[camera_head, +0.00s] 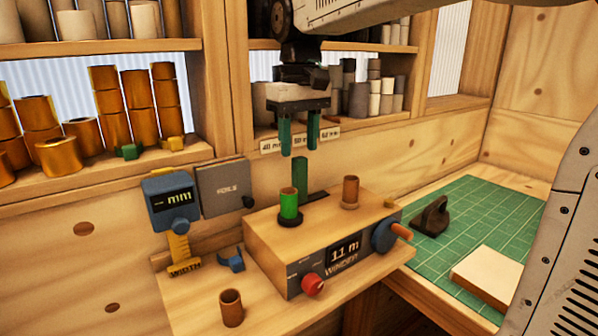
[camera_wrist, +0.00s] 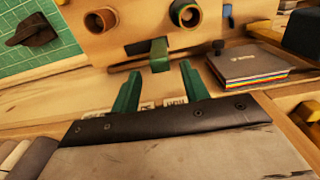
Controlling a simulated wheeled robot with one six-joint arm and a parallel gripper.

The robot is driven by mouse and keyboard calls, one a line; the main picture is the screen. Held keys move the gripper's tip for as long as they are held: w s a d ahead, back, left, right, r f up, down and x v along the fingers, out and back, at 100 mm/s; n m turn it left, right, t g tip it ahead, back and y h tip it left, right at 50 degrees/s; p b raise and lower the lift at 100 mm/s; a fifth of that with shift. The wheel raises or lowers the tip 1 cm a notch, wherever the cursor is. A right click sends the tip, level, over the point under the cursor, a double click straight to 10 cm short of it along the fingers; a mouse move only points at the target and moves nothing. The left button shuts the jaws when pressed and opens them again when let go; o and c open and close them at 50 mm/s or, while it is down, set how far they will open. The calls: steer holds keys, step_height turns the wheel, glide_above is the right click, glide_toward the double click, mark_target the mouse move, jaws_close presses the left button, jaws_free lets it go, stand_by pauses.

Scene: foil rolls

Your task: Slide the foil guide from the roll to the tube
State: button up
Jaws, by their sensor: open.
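The winder (camera_head: 340,245) is a wooden box reading 11 m. A green foil roll (camera_head: 289,205) stands on its left spot, and a brown cardboard tube (camera_head: 350,191) stands upright on its right. What looks like the foil guide (camera_head: 300,177) is an upright green piece behind the roll, at the left of a dark slot. In the wrist view the guide (camera_wrist: 159,56) lies ahead, between the lines of my two fingers. My gripper (camera_head: 299,150) is open and empty, pointing down just above the guide. Its green fingers (camera_wrist: 160,88) appear apart from the guide.
The winder has a red knob (camera_head: 313,284) and a blue crank (camera_head: 390,236). A loose brown tube (camera_head: 231,307) stands at the front. A width gauge (camera_head: 171,205) and grey booklet (camera_head: 224,187) are left. A green mat (camera_head: 490,225) lies right; shelves of rolls stand behind.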

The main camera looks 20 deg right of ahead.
mark_target(300, 158)
step_height(300, 158, down, 7)
steer(key=shift+s+r, duration=0.1)
stand_by(0.3)
